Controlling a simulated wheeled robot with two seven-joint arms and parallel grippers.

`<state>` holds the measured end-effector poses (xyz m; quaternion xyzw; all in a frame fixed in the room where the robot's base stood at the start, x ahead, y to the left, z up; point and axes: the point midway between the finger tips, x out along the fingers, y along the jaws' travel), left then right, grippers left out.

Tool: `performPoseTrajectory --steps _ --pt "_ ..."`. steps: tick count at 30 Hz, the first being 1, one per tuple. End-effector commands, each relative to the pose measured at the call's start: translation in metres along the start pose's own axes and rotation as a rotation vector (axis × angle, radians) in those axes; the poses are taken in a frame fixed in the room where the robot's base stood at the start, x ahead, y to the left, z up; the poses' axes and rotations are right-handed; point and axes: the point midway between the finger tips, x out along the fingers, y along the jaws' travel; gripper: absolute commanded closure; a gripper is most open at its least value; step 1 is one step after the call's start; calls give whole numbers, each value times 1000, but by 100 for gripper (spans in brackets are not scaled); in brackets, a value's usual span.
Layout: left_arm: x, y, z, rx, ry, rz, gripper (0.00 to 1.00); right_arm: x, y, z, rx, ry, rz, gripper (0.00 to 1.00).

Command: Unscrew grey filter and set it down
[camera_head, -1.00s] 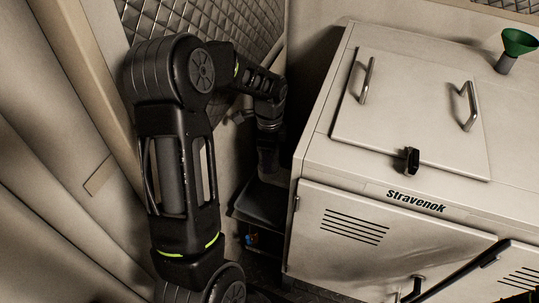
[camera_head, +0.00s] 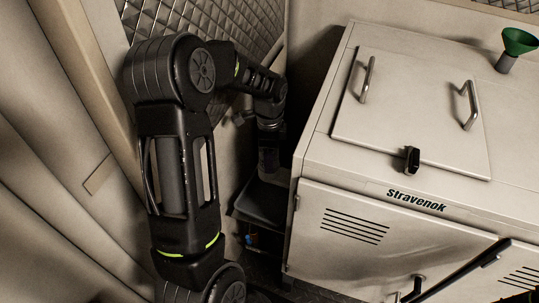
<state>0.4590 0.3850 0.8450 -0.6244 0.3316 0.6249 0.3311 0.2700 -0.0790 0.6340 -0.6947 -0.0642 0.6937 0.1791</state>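The grey filter cannot be made out in the head view. My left arm comes in from the left, bends at the top and reaches down into the dark gap left of the white chiller cabinet (camera_head: 330,190). Its far end stops above a black flat surface. I cannot make out the fingers of my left gripper there, nor whether anything is held. My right gripper does not show.
The cabinet top has a lid (camera_head: 415,105) with two metal handles and a black latch (camera_head: 412,160). A green funnel (camera_head: 518,43) stands at the back right. A black bar (camera_head: 455,272) slants across the cabinet front. A quilted wall and curtain bound the left side.

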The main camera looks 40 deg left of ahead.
Motion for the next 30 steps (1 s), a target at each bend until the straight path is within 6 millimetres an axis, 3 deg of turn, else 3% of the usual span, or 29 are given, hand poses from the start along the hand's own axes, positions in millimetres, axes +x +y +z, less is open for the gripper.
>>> performPoseTrajectory --steps 18,28,29,30 --pt "-1 -2 0 -1106 3 -4 92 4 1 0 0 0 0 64" --pt "0 -3 1 -1197 3 -4 92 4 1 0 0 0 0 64" --pt "0 -3 1 -1197 3 -4 38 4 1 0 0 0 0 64" --pt "0 -3 1 -1197 3 -3 35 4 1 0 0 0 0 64"
